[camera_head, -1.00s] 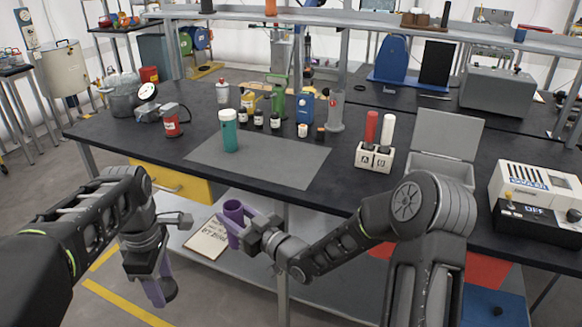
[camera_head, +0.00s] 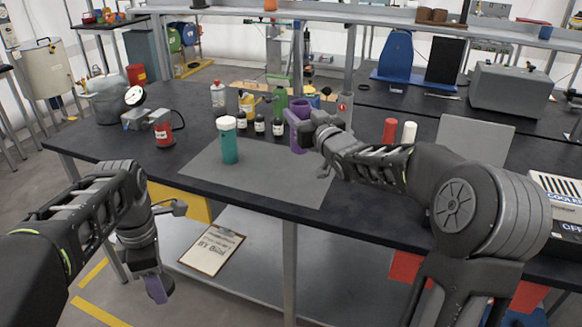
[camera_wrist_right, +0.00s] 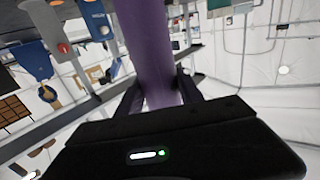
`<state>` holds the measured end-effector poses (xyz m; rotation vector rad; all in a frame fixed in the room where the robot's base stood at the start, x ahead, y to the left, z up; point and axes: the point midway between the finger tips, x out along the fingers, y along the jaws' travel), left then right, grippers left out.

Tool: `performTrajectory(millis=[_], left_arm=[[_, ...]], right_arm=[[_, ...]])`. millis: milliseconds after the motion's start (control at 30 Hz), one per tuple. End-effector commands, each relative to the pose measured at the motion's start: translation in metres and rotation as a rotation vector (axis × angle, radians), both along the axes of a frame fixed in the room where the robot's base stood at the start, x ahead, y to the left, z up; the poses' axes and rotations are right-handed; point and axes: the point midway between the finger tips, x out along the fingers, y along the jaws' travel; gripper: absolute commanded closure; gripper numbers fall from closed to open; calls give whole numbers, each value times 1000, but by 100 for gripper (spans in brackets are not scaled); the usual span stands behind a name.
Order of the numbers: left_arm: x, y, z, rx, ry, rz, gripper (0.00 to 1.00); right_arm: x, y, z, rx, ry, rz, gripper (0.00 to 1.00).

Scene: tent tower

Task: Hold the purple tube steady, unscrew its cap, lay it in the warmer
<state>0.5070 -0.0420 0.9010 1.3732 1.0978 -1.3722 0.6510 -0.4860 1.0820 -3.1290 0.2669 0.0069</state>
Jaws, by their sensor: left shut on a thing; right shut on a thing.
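The purple tube (camera_head: 298,128) is upright above the back right of the grey mat, and its top looks open. My right gripper (camera_head: 306,136) is shut on it from the right. In the right wrist view the tube (camera_wrist_right: 145,50) stands between the two dark fingers (camera_wrist_right: 160,100). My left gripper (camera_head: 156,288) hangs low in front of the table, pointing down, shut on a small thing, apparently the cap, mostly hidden. A grey raised lid (camera_head: 476,142) shows at right, its box hidden by my right arm. I cannot tell which thing is the warmer.
A teal bottle with a white lid (camera_head: 229,142) stands on the grey mat (camera_head: 262,178). Several small dark bottles stand behind the mat. Red (camera_head: 390,130) and white (camera_head: 409,133) cylinders stand at right.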

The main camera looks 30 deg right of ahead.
Motion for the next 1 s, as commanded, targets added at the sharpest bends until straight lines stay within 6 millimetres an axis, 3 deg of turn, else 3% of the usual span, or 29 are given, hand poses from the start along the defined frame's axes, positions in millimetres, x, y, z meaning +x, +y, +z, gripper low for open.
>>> performTrajectory(millis=[467, 800, 1000], left_arm=[[-1, -2, 1, 0, 0, 44, 99], [-1, -2, 0, 0, 0, 43, 99], [-1, -2, 1, 0, 0, 43, 99]], right_arm=[[-2, -7, 4, -1, 0, -12, 100], [-2, -7, -48, 2, 2, -12, 100], [-2, -6, -57, -2, -2, -11, 100]])
